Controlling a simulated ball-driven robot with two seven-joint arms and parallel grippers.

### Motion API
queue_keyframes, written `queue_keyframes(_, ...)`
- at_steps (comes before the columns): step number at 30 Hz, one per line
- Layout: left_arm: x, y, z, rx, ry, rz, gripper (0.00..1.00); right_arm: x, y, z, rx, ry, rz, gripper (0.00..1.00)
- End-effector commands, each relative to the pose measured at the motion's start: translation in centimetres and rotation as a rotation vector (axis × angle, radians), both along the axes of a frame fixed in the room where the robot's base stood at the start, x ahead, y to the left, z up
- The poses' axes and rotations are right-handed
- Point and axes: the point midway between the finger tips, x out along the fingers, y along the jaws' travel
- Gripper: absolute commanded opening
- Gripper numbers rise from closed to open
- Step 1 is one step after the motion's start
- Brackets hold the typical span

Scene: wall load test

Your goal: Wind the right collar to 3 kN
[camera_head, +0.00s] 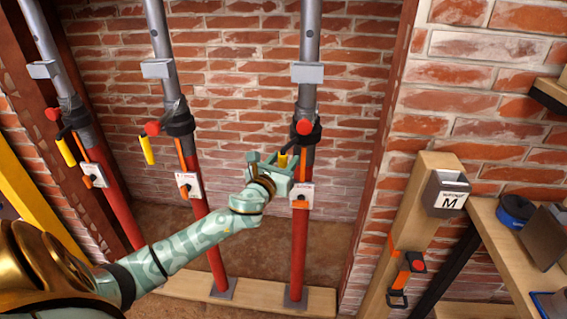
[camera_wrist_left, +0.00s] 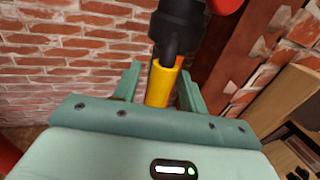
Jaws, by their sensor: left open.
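The right prop has a grey upper tube (camera_head: 310,45), a red lower tube (camera_head: 299,250) and a black collar (camera_head: 307,133) with a red knob (camera_head: 304,127). A yellow handle (camera_wrist_left: 161,84) hangs from this collar. My left gripper (camera_head: 273,160) is open at the right collar. In the left wrist view its two green fingers stand on either side of the yellow handle, with a gap showing at the left; contact cannot be told. A white plate with an orange part (camera_head: 302,195) sits below the collar; any reading is too small to make out. My right gripper is out of view.
A middle prop (camera_head: 162,45) and a left prop (camera_head: 42,35) have similar collars and yellow handles. A timber sill (camera_head: 262,292) runs under the props. At right are a wooden post with a grey box marked M (camera_head: 447,193) and a shelf (camera_head: 490,225) holding a blue roll (camera_head: 515,210).

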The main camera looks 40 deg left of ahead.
Motion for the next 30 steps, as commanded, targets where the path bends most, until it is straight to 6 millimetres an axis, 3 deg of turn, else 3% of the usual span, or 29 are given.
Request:
queue_keyframes(6,0.0,0.0,0.0,0.0,0.0,-0.001,0.42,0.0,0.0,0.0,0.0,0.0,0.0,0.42)
queue_keyframes(11,0.0,0.0,0.0,0.0,0.0,0.0,0.0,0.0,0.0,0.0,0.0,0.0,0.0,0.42)
queue_keyframes(20,0.0,-0.4,0.1,-0.002,0.0,0.025,0.0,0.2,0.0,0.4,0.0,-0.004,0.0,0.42)
queue_keyframes(30,0.5,-2.7,0.2,-0.007,0.0,0.219,0.0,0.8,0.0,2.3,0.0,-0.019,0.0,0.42)
